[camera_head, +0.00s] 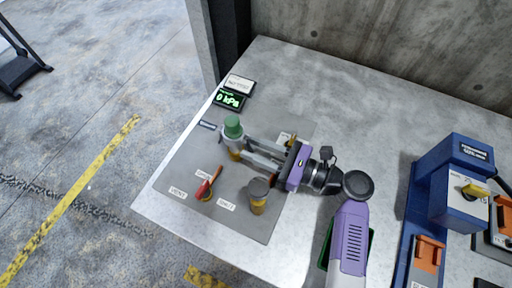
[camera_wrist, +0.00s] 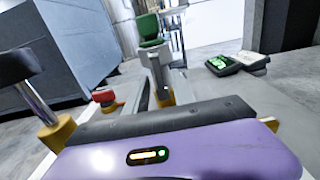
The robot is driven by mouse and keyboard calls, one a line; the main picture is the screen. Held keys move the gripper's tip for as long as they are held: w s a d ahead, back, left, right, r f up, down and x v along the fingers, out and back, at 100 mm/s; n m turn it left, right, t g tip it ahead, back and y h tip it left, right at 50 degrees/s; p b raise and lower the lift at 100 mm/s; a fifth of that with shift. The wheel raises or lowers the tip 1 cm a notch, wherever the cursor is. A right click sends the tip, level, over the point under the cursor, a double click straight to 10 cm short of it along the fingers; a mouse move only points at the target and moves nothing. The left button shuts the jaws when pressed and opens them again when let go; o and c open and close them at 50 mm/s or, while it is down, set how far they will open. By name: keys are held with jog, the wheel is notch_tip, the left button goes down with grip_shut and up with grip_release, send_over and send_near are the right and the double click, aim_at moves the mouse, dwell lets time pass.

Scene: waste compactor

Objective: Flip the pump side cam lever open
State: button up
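A post with a green cap (camera_head: 232,127), grey body and yellow base stands on the grey panel (camera_head: 185,165); its green top also shows in the wrist view (camera_wrist: 149,28). My gripper (camera_head: 247,150) points at this post from the right, its two fingers apart with a gap between them. The fingertips are close to the post; I cannot tell whether they touch it. A red-handled lever (camera_head: 203,190) and a grey-topped post with a yellow base (camera_head: 258,196) stand nearer the front. I cannot tell which part is the pump side cam lever.
A green-lit gauge reading 0 kPa (camera_head: 229,100) and a white-faced box (camera_head: 240,84) sit at the back left. The table (camera_head: 330,90) is clear at the back, against the concrete wall.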

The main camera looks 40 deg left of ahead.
aim_at(251, 148)
grip_shut()
jog(key=h+p, duration=0.1)
jog(key=p, duration=0.1)
jog(key=r+h+p, duration=0.1)
jog(key=p, duration=0.2)
jog(key=shift+w+d+r, duration=0.1)
jog(key=shift+d+r, duration=0.1)
jog(key=shift+d, duration=0.1)
jog(key=h+p, duration=0.2)
jog(key=t+h+p, duration=0.1)
jog(key=p, duration=0.1)
jog(key=shift+d+r, duration=0.3)
jog(key=h, duration=0.1)
jog(key=r+t+h, duration=0.1)
jog(key=h, duration=0.1)
jog(key=shift+w+d+h, duration=0.15)
jog(key=shift+h, duration=0.15)
jog(key=h, duration=0.1)
jog(key=r+h, duration=0.1)
jog(key=h, duration=0.1)
jog(key=shift+r+t, duration=0.1)
jog(key=shift+t, duration=0.2)
jog(key=shift+r+t+h, duration=0.2)
jog(key=shift+r+h, duration=0.05)
jog(key=shift+h, duration=0.65)
jog(key=shift+r+t+h, duration=0.2)
jog(key=shift+r+h, duration=0.05)
jog(key=shift+h, duration=0.65)
